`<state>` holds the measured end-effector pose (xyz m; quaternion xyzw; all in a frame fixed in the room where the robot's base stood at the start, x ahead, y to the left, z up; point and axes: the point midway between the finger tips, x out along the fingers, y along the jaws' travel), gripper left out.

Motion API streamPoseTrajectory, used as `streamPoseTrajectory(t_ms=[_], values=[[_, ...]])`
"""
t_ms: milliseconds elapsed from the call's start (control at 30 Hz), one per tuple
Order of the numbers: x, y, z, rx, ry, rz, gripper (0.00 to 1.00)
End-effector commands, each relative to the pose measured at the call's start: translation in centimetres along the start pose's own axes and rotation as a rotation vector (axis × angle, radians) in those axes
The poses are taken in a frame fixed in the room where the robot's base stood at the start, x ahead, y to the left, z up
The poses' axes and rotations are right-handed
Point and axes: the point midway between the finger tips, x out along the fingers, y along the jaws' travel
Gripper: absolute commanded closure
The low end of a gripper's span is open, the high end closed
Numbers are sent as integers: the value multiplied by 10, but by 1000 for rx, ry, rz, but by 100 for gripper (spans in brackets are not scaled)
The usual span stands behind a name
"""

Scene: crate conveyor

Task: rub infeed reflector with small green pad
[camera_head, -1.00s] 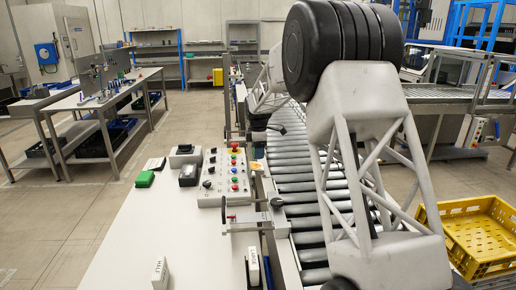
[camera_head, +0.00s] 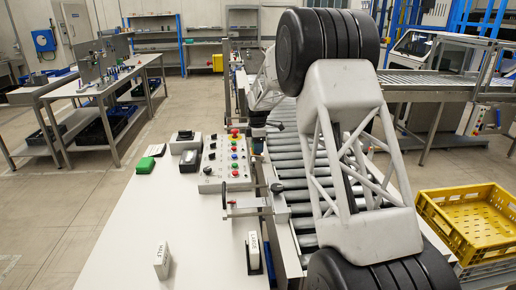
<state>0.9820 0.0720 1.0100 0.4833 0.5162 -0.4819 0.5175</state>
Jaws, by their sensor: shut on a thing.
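A small green block (camera_head: 145,165) lies on the white worktop, left of the button box; I cannot tell whether it is the task's pad. My arm rises from the lower right, bends at its black elbow and reaches away over the conveyor. Its far end is small and dark beside the rollers. I cannot make out my gripper's fingers there or anything between them. I cannot pick out the infeed reflector; the far conveyor edge is partly covered by my arm.
A button box (camera_head: 226,160) and a lever clamp (camera_head: 244,205) stand along the conveyor (camera_head: 290,175). Blocks marked HALF (camera_head: 162,261) and LARGE (camera_head: 254,251) stand on the white worktop (camera_head: 125,235), whose middle is clear. A yellow crate (camera_head: 470,222) is at right.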

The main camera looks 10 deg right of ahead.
Motion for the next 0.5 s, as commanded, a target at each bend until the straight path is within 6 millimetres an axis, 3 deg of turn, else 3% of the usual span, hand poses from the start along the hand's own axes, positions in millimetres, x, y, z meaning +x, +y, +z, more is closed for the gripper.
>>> streamPoseTrajectory(t_ms=[500], values=[[1,31,2,0,0,-2,69]])
